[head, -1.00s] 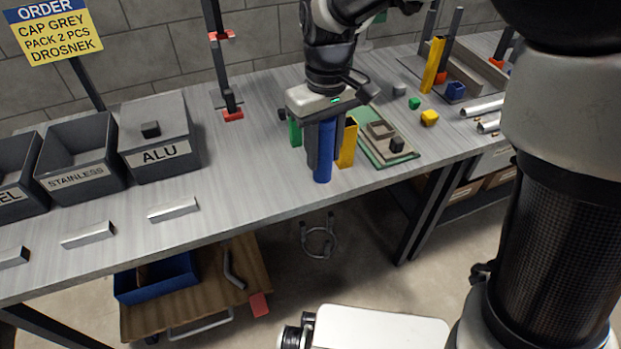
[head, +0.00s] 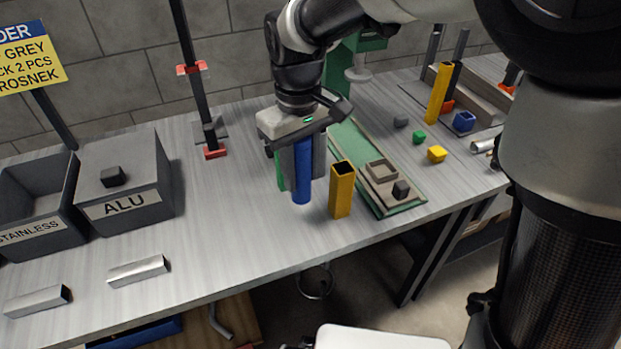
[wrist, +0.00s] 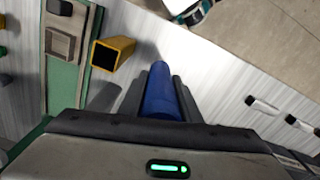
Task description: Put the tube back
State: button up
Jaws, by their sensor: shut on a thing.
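A blue tube (head: 302,172) is upright between the fingers of my gripper (head: 303,158), which is shut on it. The blue tube also shows in the wrist view (wrist: 160,95), between the two dark fingers. A yellow square tube (head: 342,190) stands upright on the bench just right of the blue one, its open top showing. A green tube (head: 280,172) is partly hidden behind my gripper. I cannot tell whether the blue tube's lower end touches the bench.
A green board (head: 385,205) with a grey square frame (head: 381,171) and a dark cube (head: 401,190) lies to the right. Small grey, green and yellow caps lie beyond it. The ALU bin (head: 125,190) stands left.

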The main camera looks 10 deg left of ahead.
aim_at(303, 144)
notch_tip(303, 144, down, 8)
jog(key=shift+s+f+b, duration=0.1)
jog(key=shift+f+b, duration=0.1)
jog(key=shift+b, duration=0.8)
jog(key=shift+f, duration=0.15)
jog(key=o, duration=1.1)
jog(key=shift+o, duration=0.2)
notch_tip(303, 144, up, 12)
jog(key=p, duration=0.3)
jog(key=shift+r, duration=0.2)
